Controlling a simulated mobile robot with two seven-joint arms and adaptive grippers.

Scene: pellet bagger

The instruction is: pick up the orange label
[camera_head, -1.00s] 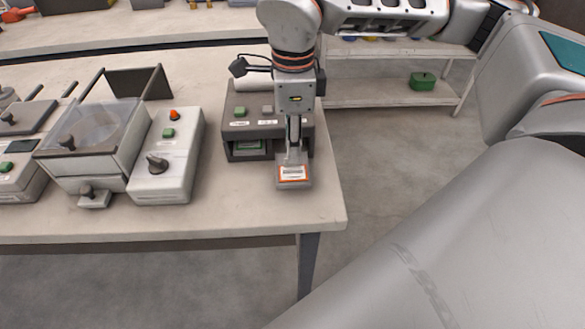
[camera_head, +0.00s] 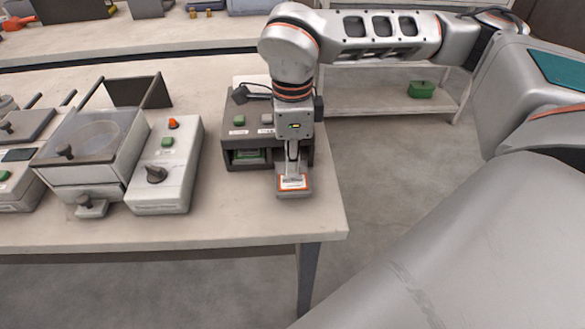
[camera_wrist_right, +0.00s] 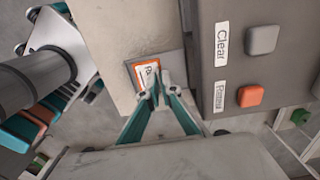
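The orange label (camera_head: 293,183), a white card with an orange border, lies on a small grey tray at the front right of a dark label machine (camera_head: 232,142). My right gripper (camera_head: 291,174) points straight down at the label's rear part. In the right wrist view the label (camera_wrist_right: 146,73) shows just beyond the fingertips (camera_wrist_right: 158,88), which are close together at its edge. Whether they pinch it or leave a small gap, I cannot tell. The fingers hide part of the label. My left gripper is not in view.
The machine's buttons and dark housing stand close behind and beside the gripper. A grey control box (camera_head: 168,170) and a clear-lidded sealing unit (camera_head: 88,140) stand to the left. The table's (camera_head: 250,218) front and right edges are near. A green box (camera_head: 421,89) is on the shelf behind.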

